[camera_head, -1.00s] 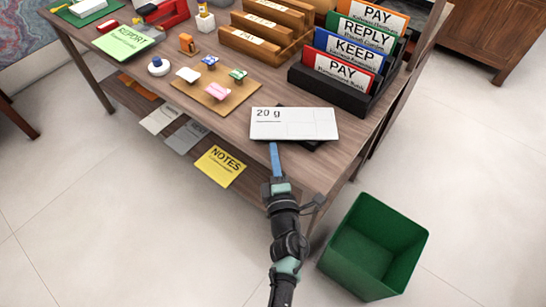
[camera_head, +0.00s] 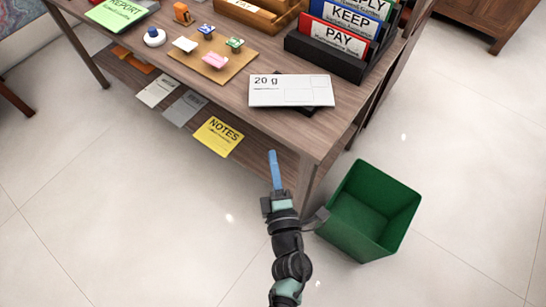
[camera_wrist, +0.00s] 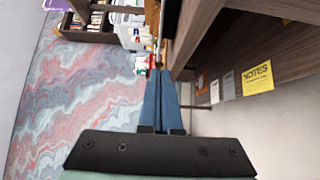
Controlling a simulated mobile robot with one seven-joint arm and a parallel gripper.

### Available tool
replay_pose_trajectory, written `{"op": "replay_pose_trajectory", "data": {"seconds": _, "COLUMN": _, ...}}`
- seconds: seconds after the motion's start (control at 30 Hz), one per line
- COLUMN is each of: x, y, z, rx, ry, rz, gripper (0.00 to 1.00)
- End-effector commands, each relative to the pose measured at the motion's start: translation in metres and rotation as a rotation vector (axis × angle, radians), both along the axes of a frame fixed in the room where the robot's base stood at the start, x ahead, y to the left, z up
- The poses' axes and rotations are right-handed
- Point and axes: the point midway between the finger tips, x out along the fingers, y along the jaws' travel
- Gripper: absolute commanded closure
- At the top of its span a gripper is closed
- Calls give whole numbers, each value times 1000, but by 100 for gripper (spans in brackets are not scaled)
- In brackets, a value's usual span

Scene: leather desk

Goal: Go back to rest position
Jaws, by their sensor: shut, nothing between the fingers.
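My gripper (camera_head: 274,166) has blue fingers pressed together with nothing between them. In the head view it is in front of the desk (camera_head: 230,85), below the tabletop's front edge and apart from it. In the wrist view the shut fingers (camera_wrist: 160,100) point alongside the desk's underside, with the desk at the right. A white envelope marked "20 g" (camera_head: 300,97) lies on a dark flat object near the desk's front right corner, clear of my gripper.
A green bin (camera_head: 345,235) stands on the floor right of my gripper. A yellow NOTES sheet (camera_head: 218,136) and other sheets show along the desk's front. A black sorter (camera_head: 325,55) with PAY and KEEP folders and a tray of stamps (camera_head: 215,65) are on the desk. The floor in front is clear.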

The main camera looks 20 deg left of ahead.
Motion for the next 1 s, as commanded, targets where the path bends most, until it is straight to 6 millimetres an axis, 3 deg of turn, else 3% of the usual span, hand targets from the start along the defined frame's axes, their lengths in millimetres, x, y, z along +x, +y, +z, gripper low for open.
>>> {"op": "replay_pose_trajectory", "data": {"seconds": 0.33, "x": 1, "y": 0, "z": 2, "rx": 2, "ry": -2, "rz": -2, "gripper": 100}}
{"op": "replay_pose_trajectory", "data": {"seconds": 0.47, "x": 18, "y": -8, "z": 34, "rx": 41, "ry": -36, "rz": -39, "gripper": 100}}
{"op": "replay_pose_trajectory", "data": {"seconds": 0.57, "x": 43, "y": -22, "z": 88, "rx": 120, "ry": -89, "rz": -98, "gripper": 100}}
{"op": "replay_pose_trajectory", "data": {"seconds": 0.73, "x": 80, "y": -53, "z": 212, "rx": 333, "ry": -198, "rz": -204, "gripper": 100}}
{"op": "replay_pose_trajectory", "data": {"seconds": 0.87, "x": 92, "y": -76, "z": 309, "rx": 531, "ry": -274, "rz": -248, "gripper": 100}}
{"op": "replay_pose_trajectory", "data": {"seconds": 1.0, "x": 88, "y": -97, "z": 416, "rx": 771, "ry": -344, "rz": -244, "gripper": 100}}
